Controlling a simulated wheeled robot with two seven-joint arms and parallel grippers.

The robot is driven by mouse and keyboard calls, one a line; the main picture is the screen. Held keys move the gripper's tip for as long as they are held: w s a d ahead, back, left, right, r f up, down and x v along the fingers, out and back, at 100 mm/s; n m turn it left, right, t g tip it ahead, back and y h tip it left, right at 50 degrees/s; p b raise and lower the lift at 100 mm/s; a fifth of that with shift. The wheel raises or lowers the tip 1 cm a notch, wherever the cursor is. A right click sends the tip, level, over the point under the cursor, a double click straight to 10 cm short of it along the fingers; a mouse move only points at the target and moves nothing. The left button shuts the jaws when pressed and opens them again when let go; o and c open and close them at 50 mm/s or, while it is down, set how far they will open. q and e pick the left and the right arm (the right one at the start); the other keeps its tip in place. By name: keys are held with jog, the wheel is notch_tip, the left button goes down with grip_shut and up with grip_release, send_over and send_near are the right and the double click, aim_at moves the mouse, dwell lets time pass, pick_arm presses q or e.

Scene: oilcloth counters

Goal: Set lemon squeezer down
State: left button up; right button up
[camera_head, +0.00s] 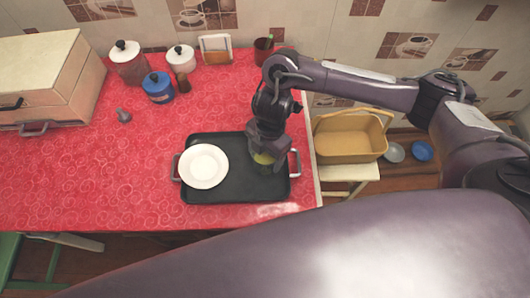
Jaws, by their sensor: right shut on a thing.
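My right gripper (272,161) reaches down over the right half of a black tray (236,192). It is shut on a small yellow-green thing, which I take to be the lemon squeezer (263,158). The fingers hide much of it, and I cannot tell whether it touches the tray. A white plate (204,166) lies on the left half of the tray, to the left of the gripper. My left gripper is not in view.
The tray is on a red patterned counter (75,175). Lidded jars (158,87), a small grey object (123,115) and a cup (263,50) stand farther back. A beige box (50,75) is at left. A yellow basket (350,140) stands beyond the counter's right edge. The counter's left front is clear.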

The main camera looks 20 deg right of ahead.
jog(key=o, duration=1.1)
jog(key=shift+f, duration=0.15)
jog(key=shift+o, duration=0.2)
jog(key=shift+r, duration=0.3)
jog(key=r+p, duration=0.1)
jog(key=r, duration=0.3)
jog(key=d+r, duration=0.1)
jog(key=r, duration=0.2)
jog(key=w+r+p, duration=0.1)
jog(key=r, duration=0.3)
jog(key=shift+d+r+p, duration=0.25)
jog(key=shift+r+p, duration=0.05)
jog(key=shift+p, duration=0.05)
